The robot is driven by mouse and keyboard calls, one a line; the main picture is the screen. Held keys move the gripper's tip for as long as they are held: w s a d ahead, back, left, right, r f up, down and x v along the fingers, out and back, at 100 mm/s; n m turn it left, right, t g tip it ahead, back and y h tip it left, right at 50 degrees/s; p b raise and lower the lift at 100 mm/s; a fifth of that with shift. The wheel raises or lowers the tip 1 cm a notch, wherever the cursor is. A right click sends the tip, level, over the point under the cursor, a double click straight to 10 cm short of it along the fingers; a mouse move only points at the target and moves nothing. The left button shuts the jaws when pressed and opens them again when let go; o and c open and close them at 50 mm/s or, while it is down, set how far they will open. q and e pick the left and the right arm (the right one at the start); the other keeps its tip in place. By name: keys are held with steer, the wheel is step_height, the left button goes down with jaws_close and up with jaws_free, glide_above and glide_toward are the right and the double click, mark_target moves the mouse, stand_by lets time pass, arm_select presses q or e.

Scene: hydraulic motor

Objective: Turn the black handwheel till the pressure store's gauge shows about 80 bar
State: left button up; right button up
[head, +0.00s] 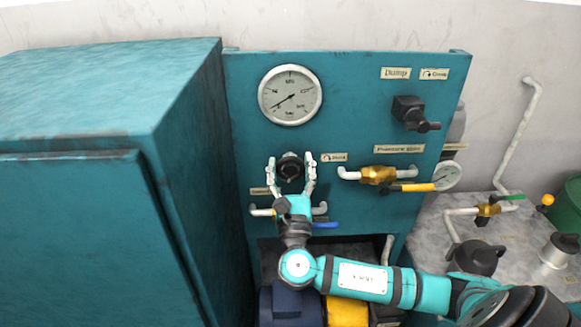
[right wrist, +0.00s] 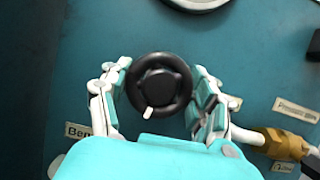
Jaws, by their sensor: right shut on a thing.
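The black handwheel (head: 290,169) sits on the teal panel below the large round gauge (head: 290,95). My right gripper (head: 291,160) has one finger on each side of the handwheel and is shut on it. The right wrist view shows the wheel (right wrist: 159,86) between the finger pads, with a white mark at its lower rim. The large gauge's needle points to the lower left, near the low end; its figures are too small to read surely. A smaller gauge (head: 447,176) stands at the right by the "Pressure store" label (head: 399,149); its reading is unclear. My left gripper is not in view.
A brass valve with a yellow lever (head: 415,187) lies right of the handwheel. A black valve knob (head: 410,112) is at the upper right. A large teal cabinet (head: 90,210) fills the left side.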

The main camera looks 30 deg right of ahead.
steer(key=shift+f, duration=0.1)
steer(key=m+h+b, duration=0.1)
steer(key=m, duration=0.1)
steer(key=m+g+h+b, duration=0.1)
steer(key=m+b, duration=0.1)
steer(key=m, duration=0.1)
steer(key=shift+f+g, duration=0.15)
steer(key=shift+g, duration=0.15)
steer(key=m+g+h+b, duration=0.1)
steer(key=m, duration=0.2)
steer(key=shift+m+g, duration=0.3)
steer(key=shift+m, duration=0.1)
steer(key=m+g+h+b, duration=0.1)
steer(key=m+g, duration=0.1)
steer(key=m, duration=0.2)
steer(key=shift+m+b, duration=0.3)
steer(key=shift+b, duration=0.05)
steer(key=shift+m+g+b, duration=0.3)
steer(key=shift+m+g, duration=0.3)
steer(key=shift+m, duration=1.2)
steer(key=o, duration=1.2)
steer(key=shift+s, duration=0.1)
steer(key=shift+c, duration=0.2)
